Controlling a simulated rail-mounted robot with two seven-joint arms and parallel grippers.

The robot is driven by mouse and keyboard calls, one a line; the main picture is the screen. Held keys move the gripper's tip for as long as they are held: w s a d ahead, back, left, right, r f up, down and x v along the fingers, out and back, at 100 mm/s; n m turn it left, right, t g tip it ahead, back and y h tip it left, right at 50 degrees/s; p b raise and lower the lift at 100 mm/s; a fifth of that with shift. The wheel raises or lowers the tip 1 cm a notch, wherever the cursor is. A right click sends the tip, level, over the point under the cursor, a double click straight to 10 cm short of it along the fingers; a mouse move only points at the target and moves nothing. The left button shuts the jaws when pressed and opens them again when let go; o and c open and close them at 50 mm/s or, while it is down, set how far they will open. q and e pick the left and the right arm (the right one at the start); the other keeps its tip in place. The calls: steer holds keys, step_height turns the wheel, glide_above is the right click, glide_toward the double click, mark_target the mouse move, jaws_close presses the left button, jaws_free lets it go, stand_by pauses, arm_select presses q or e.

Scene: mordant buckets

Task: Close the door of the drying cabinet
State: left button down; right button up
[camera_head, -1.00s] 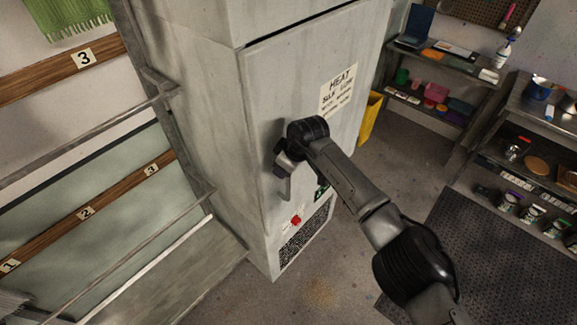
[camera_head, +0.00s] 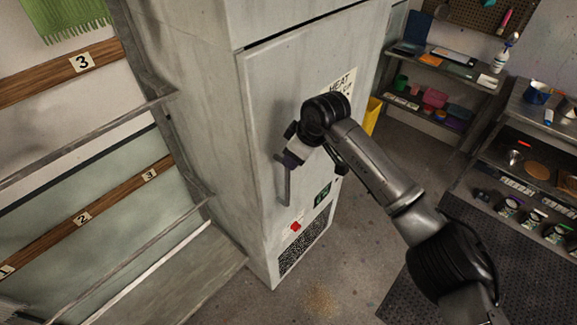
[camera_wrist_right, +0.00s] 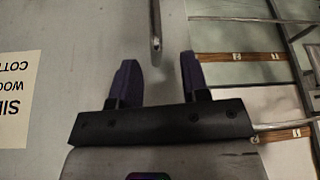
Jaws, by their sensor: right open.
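The drying cabinet (camera_head: 205,100) is a tall grey metal cabinet in the middle of the head view. Its door (camera_head: 275,90) faces right and looks flush with the frame, with a thin dark seam along the top. The upright door handle (camera_head: 286,182) is near the door's left edge; its end shows in the wrist view (camera_wrist_right: 156,35). My right gripper (camera_head: 286,160) is by the upper part of the handle. In the wrist view its two dark fingers (camera_wrist_right: 158,80) are apart, with the handle ahead and nothing between them. My left gripper is out of view.
A rack with numbered wooden rails (camera_head: 85,215) stands close on the left. Shelves (camera_head: 440,85) with containers and a workbench (camera_head: 530,140) are on the right. A yellow object (camera_head: 373,115) is behind the cabinet. The floor (camera_head: 350,245) before the door is clear.

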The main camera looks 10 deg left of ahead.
steer(key=shift+b+v, duration=0.4)
steer(key=shift+v, duration=2.2)
steer(key=shift+a, duration=0.1)
